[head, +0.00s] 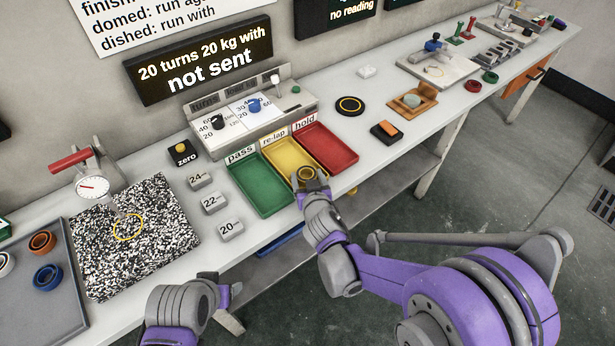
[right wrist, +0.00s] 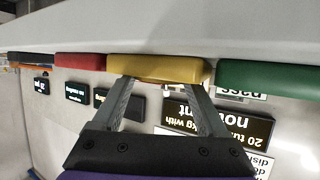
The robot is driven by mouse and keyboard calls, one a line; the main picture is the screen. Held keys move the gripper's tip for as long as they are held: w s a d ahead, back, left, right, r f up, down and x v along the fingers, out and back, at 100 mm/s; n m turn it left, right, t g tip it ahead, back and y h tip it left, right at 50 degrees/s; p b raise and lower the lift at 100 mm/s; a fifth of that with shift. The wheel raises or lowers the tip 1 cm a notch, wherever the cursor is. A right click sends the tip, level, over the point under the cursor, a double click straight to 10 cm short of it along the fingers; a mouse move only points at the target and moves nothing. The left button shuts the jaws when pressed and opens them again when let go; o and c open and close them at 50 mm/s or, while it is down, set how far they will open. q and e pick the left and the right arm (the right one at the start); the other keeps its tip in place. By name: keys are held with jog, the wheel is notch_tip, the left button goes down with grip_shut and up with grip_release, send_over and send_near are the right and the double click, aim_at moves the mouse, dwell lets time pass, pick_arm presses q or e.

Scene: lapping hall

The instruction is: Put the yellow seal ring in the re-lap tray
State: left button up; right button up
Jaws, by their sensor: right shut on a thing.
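The yellow seal ring (head: 307,173) shows at the tips of my right gripper (head: 311,182) in the head view, over the front part of the yellow re-lap tray (head: 283,153). My right gripper is shut on it. I cannot tell whether the ring touches the tray floor. In the right wrist view, the spread fingers (right wrist: 165,95) reach toward the yellow tray (right wrist: 158,68), and the ring does not show clearly. My left gripper (head: 232,290) is low in the head view, in front of the table edge; its jaw opening cannot be made out.
The green pass tray (head: 262,186) and red hold tray (head: 327,148) flank the re-lap tray. Weights (head: 214,203), a speckled plate (head: 135,235) with a yellow circle on it and a dial gauge (head: 92,187) are left. A black disc (head: 350,105) and an orange-topped block (head: 387,130) are right.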

jog(key=o, duration=1.1)
jog(key=shift+f, duration=0.1)
jog(key=shift+s+r, duration=0.1)
jog(key=shift+r, duration=0.15)
jog(key=p+v, duration=0.2)
jog(key=v, duration=1)
jog(key=s+d+m+g+h, duration=0.25)
jog(key=s+d, duration=0.25)
jog(key=d, duration=0.6)
jog(key=s+d+g, duration=0.1)
jog(key=s+g, duration=0.1)
jog(key=s, duration=0.2)
jog(key=s+d+f+g, duration=0.1)
jog(key=s+g, duration=0.1)
jog(key=s, duration=0.3)
jog(key=s+d+f+g, duration=0.1)
jog(key=s+d+g, duration=0.1)
jog(key=s, duration=0.2)
jog(key=shift+s+f+n, duration=0.2)
jog(key=shift+f+n, duration=0.05)
jog(key=shift+n, duration=0.1)
